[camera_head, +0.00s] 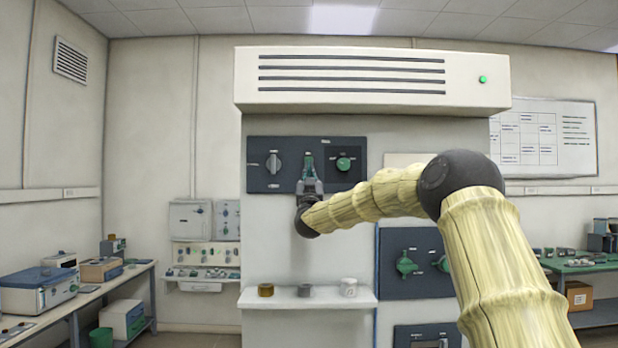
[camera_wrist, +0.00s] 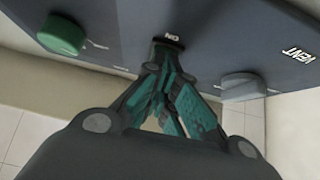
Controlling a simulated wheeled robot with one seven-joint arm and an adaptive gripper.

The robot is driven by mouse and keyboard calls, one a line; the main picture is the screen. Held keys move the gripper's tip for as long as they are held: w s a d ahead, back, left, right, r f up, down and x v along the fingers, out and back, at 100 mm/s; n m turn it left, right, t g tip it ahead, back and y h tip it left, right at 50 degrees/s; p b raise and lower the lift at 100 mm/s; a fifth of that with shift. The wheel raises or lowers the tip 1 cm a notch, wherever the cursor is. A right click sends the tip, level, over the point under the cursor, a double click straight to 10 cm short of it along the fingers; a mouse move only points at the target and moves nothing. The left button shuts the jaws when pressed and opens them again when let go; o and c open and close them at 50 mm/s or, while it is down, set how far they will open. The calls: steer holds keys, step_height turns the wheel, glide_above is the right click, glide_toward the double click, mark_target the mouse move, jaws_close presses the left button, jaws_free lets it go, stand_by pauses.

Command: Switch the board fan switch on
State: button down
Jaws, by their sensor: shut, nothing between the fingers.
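A dark upper control panel (camera_head: 323,184) is on the furnace front. It carries a grey knob (camera_head: 273,162) at its left and a green knob (camera_head: 344,163) at its right. My gripper (camera_head: 308,160) is at the panel's middle, between the two knobs, with its fingers shut and empty. In the wrist view the fingertips (camera_wrist: 162,62) are close to the panel face, just below an "ON" label (camera_wrist: 171,38). The fingers cover the spot under that label, so the fan switch and its position are hidden. I cannot tell whether they touch it.
A white vent hood (camera_head: 370,97) with a green light juts out above the panel. A narrow shelf (camera_head: 307,303) with several small pots is below. A second dark panel (camera_head: 410,282) with green knobs is at lower right, partly behind my arm.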

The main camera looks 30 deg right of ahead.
steer(key=b+v, duration=0.7)
steer(key=v, duration=0.6)
steer(key=shift+d, duration=0.1)
stand_by(0.6)
